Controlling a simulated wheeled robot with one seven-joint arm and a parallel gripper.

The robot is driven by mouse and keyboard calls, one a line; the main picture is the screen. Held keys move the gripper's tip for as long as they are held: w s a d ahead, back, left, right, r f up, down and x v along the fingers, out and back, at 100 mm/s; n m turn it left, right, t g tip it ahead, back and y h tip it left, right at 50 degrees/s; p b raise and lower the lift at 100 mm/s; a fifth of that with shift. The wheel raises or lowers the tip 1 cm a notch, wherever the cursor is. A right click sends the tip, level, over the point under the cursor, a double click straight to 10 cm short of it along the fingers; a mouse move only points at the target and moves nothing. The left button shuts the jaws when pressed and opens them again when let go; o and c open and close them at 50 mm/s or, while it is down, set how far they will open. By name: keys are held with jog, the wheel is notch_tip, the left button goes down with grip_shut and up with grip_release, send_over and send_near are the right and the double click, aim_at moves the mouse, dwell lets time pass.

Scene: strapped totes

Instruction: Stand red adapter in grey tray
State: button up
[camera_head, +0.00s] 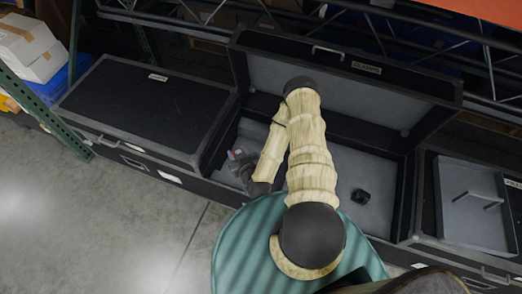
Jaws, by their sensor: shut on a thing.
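My gripper (243,168) is small and dark at the end of my beige arm. It is over the left end of the open black case (212,150). A small pinkish-red thing, which looks like the red adapter (237,155), shows at its fingertips. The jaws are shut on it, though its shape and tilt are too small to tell. The grey tray (461,224) lies at the far right on top of another black case.
The open case's raised lid (335,85) stands behind my arm. A small black object (360,197) lies on the case's grey floor. A closed black case (145,105) is on the left. Rack beams run behind. Boxes (30,45) stand at upper left.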

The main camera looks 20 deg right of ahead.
jog(key=shift+w+d, duration=0.1)
jog(key=shift+w, duration=0.2)
jog(key=shift+s+d, duration=0.1)
jog(key=shift+s, duration=0.25)
jog(key=w+d+f+b, duration=0.6)
jog(key=f+b, duration=0.4)
jog(key=b, duration=1.1)
jog(key=w+d+f+b, duration=0.7)
jog(key=w+f+b, duration=0.2)
jog(key=b, duration=1.1)
jog(key=shift+f+b, duration=0.4)
jog(key=shift+f, duration=0.2)
notch_tip(320, 180, down, 6)
jog(key=b, duration=0.2)
jog(key=shift+f+b, duration=0.15)
jog(key=shift+b, duration=0.2)
jog(key=shift+f+b, duration=0.9)
jog(key=shift+f, duration=1)
